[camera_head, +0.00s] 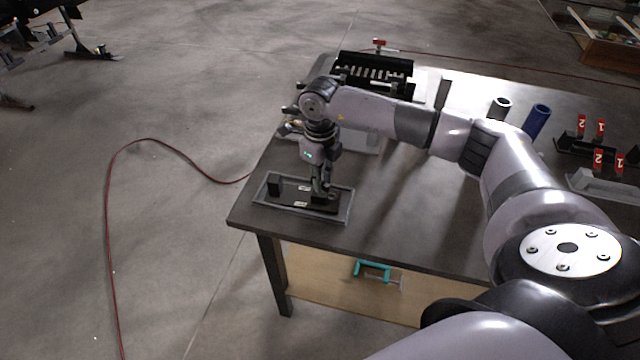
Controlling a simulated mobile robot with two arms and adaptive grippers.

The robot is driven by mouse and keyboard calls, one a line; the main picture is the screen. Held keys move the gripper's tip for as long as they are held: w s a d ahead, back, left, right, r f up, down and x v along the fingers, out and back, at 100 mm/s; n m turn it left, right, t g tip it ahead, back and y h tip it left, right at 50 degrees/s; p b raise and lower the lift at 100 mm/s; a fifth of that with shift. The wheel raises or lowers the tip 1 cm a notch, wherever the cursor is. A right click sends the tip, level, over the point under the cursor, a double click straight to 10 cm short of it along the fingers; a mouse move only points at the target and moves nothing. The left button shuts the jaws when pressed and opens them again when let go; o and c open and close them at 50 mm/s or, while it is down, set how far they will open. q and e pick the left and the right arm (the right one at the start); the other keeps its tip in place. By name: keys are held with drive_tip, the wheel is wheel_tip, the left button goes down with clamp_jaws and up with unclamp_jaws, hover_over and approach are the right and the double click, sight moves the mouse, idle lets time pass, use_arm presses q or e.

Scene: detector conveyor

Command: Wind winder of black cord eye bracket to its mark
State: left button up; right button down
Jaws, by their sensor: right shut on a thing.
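The black cord eye bracket (292,192) lies in a shallow grey tray (345,216) at the table's front left corner. It has a dark upright block at its left end and small white marks on its base. My right gripper (322,196) points down over the bracket's right end and is shut on a small part there, seemingly the winder. The fingers hide most of that part, and its turn relative to the mark cannot be made out. My left gripper is not in view.
A black rack (372,72) with a red-topped fitting stands at the table's back. A grey tube (499,108), a blue tube (536,121) and red numbered tags (598,160) are at the right. A teal-handled item (374,270) lies on the lower shelf. The table's middle is clear.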

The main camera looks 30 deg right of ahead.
drive_tip(key=n+b, duration=0.2)
drive_tip(key=n, duration=0.1)
drive_tip(key=shift+f, duration=0.15)
drive_tip(key=shift+n+b, duration=0.65)
drive_tip(key=shift+n, duration=0.25)
drive_tip(key=c, duration=1.7)
unclamp_jaws()
drive_tip(key=shift+r, duration=0.2)
